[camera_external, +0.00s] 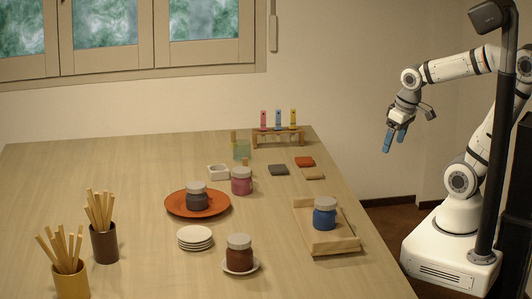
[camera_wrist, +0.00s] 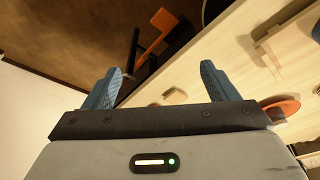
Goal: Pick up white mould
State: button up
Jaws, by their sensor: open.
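The white mould (camera_external: 218,171) is a small white block with a hollow in its top. It sits on the wooden table, behind the orange plate and left of the pink-jarred spot, in the external view. I cannot make it out in the wrist view. My gripper (camera_external: 395,142) has blue fingers and hangs in the air off the table's right side, well apart from the mould. In the wrist view my gripper (camera_wrist: 161,72) is open with nothing between its fingers.
A pink jar (camera_external: 241,181) stands close to the mould. A dark jar (camera_external: 197,203) stands on the orange plate (camera_external: 172,203). A green translucent block (camera_external: 241,149) and a rack (camera_external: 291,138) with coloured pieces stand behind. A blue jar (camera_external: 325,218) rests on a brown board (camera_external: 338,243).

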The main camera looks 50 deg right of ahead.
jog(key=w+a+r+n, duration=0.1)
jog(key=w+r, duration=0.1)
jog(key=w, duration=0.4)
jog(key=w+a+r+n, duration=0.1)
jog(key=w+a+r, duration=0.15)
jog(key=w, duration=0.35)
jog(key=n+y+p, duration=0.3)
jog(key=n+y, duration=0.1)
jog(key=n, duration=0.5)
send_over(220, 165)
jog(key=s, duration=0.3)
notch_tip(220, 165, down, 12)
jog(key=shift+s+p+x, duration=0.2)
jog(key=shift+p+x, duration=1.35)
jog(key=shift+x, duration=1.8)
jog(key=shift+d, duration=0.1)
jog(key=c, duration=1.1)
